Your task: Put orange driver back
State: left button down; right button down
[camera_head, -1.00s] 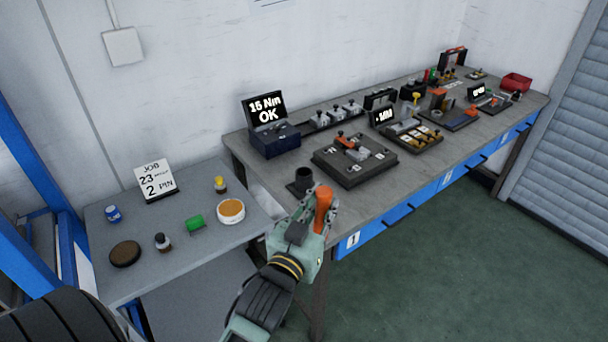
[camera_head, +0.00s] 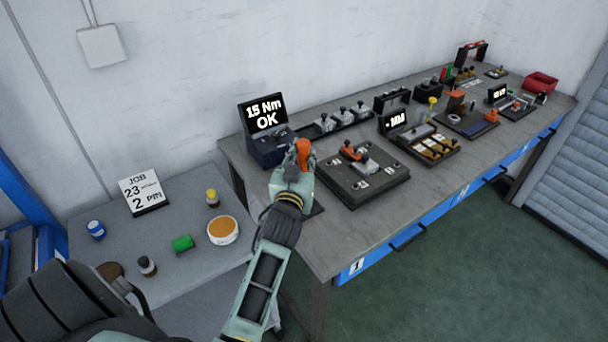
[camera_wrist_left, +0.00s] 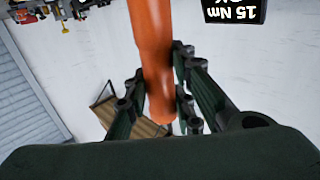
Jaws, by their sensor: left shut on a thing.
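The orange driver (camera_head: 304,148) is held upright in my left gripper (camera_head: 298,166), over the near left part of the long bench. Only its orange handle shows in the head view. In the left wrist view the orange driver (camera_wrist_left: 152,50) runs between the closed fingers (camera_wrist_left: 158,92) of my left gripper. The black cup-shaped holder at the bench's left end is hidden behind my gripper and arm. I cannot tell whether the driver's lower end touches anything. My right gripper does not show.
A display reading 15 Nm OK (camera_head: 265,114) stands close behind my left gripper. A dark fixture plate (camera_head: 345,190) lies to its right. Further stations fill the bench to the right. A lower side table (camera_head: 190,270) holds a job sign (camera_head: 143,190) and small containers.

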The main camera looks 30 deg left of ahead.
pick_arm(q)
jog(key=shift+w+f, duration=0.15)
jog(key=shift+f, duration=1.1)
jog(key=shift+w+f, duration=0.1)
jog(key=shift+f, duration=1.1)
jog(key=shift+a, duration=0.1)
jog(key=shift+f, duration=0.15)
jog(key=c, duration=1.5)
grip_release()
